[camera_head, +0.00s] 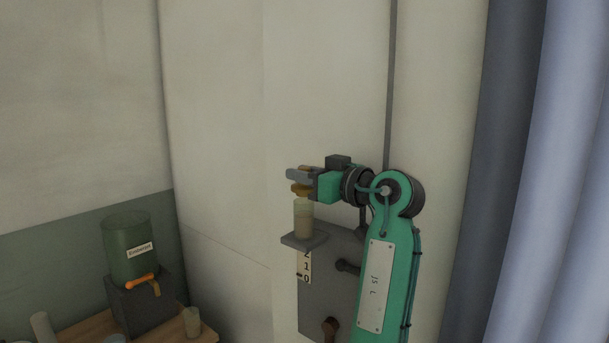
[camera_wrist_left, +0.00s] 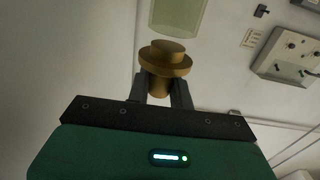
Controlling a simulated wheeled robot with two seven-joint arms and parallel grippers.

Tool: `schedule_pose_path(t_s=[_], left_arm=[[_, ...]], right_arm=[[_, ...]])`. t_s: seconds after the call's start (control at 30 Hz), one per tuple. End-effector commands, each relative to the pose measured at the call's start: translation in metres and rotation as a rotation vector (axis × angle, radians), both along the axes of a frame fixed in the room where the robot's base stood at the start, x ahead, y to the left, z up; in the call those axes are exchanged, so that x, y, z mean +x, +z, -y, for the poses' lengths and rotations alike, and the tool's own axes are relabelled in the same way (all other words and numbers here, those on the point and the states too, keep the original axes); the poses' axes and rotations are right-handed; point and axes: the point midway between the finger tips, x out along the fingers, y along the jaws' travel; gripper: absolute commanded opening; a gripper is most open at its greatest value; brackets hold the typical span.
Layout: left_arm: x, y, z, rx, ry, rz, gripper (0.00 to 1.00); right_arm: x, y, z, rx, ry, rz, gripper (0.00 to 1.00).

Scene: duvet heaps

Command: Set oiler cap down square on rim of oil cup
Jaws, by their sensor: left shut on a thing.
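The oiler cap (camera_head: 301,189) is a brass, stepped round piece with a wide flange, and it also shows in the left wrist view (camera_wrist_left: 165,61). My left gripper (camera_head: 299,178) is shut on it, and its fingers show in the wrist view (camera_wrist_left: 162,88). The oil cup (camera_head: 303,219) is a pale, cloudy cylinder standing upright on a grey bracket (camera_head: 305,241). The cap is directly above the cup's rim in the head view. In the wrist view the cup (camera_wrist_left: 179,15) shows beyond the cap, slightly to its right. I cannot tell whether they touch. My right gripper is not in view.
A grey panel (camera_head: 329,293) with dark knobs and a number strip carries the bracket. At lower left, a green labelled tank (camera_head: 131,252) stands on a dark block on a wooden table (camera_head: 82,329). A blue curtain (camera_head: 560,170) hangs at right.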

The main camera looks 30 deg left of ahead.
Motion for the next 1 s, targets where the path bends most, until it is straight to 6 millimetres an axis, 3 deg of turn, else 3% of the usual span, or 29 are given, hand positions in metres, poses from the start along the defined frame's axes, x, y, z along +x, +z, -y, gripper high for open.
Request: schedule_pose_path(t_s=[1.0], left_arm=[[0.0, -0.005, 0.0, 0.0, 0.0, 0.0, 0.0]], right_arm=[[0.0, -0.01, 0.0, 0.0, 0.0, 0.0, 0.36]])
